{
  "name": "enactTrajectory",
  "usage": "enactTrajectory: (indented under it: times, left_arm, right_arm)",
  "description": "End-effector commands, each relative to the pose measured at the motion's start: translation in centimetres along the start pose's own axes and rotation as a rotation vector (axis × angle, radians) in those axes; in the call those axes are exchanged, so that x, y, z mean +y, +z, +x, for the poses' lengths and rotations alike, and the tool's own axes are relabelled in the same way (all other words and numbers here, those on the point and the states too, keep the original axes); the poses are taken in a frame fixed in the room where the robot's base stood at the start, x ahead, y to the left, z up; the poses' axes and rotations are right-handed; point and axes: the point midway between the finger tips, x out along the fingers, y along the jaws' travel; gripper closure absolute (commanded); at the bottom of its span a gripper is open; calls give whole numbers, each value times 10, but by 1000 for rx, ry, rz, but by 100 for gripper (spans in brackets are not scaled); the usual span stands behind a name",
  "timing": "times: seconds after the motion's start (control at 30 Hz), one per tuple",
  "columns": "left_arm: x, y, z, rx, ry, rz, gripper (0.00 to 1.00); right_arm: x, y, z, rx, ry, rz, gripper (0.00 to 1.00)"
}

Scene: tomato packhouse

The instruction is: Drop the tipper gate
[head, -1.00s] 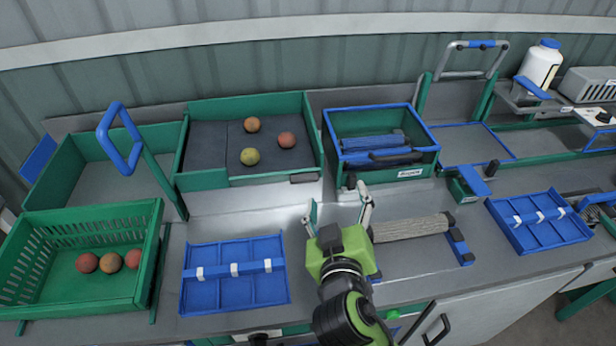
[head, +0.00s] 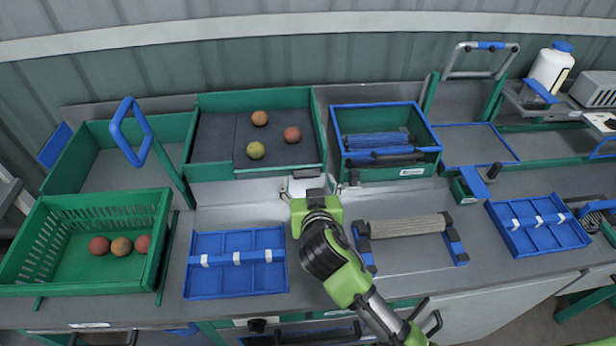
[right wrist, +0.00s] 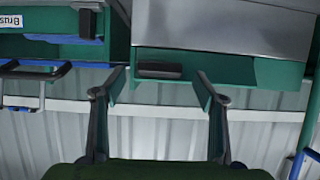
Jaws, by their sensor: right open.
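The tipper is a green-walled tray with a dark floor (head: 215,135) at the back, left of centre in the head view. Several round fruits, red, orange and yellow-green, lie on it. Its green front wall with the gate (head: 255,172) faces me. In the right wrist view the green gate (right wrist: 225,70) carries a short dark handle (right wrist: 158,70). My right gripper (head: 305,180) is at the gate's right end and hides the handle in the head view. In the wrist view my right gripper (right wrist: 158,84) is open, its fingers either side of the handle, apart from it. My left gripper is not in view.
A green crate (head: 75,275) with several tomatoes stands left. A blue hoop lever (head: 127,130) rises beside the tipper. A blue divided tray (head: 230,290) lies in front. A blue-rimmed green box (head: 436,135) and a roller (head: 408,226) are to the right.

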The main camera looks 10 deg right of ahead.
Motion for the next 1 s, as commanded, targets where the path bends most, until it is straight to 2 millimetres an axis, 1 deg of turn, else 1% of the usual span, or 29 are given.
enactTrajectory:
  times: [0.1, 0.2, 0.33, 0.57, 0.6, 0.67, 0.7, 0.73, 0.87, 0.97, 1.0]
  left_arm:
    - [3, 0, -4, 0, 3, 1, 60]
    - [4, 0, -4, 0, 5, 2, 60]
    - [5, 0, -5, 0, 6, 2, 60]
    - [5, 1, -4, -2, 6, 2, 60]
    - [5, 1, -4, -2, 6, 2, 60]
    - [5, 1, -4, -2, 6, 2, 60]
    - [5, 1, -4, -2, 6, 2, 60]
    - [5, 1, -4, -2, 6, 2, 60]
    - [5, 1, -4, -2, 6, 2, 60]
    - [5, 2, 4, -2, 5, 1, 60]
    - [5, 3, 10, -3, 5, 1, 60]
  right_arm:
    - [0, -1, 13, 0, 1, -3, 35]
    - [0, -1, 19, 1, 0, -1, 35]
    - [0, 0, 22, -1, 0, -1, 35]
    - [0, 0, 23, 0, 0, -1, 35]
    - [0, 0, 22, 0, 0, -1, 45]
    - [0, 0, 22, 0, 0, -1, 61]
    - [0, 0, 22, 0, 0, -1, 71]
    - [0, 0, 22, 0, 0, -1, 73]
    - [0, 1, 22, 0, -1, -1, 73]
    - [-1, 5, 24, 12, -2, 1, 73]
    - [-1, 7, 24, 22, -3, 2, 73]
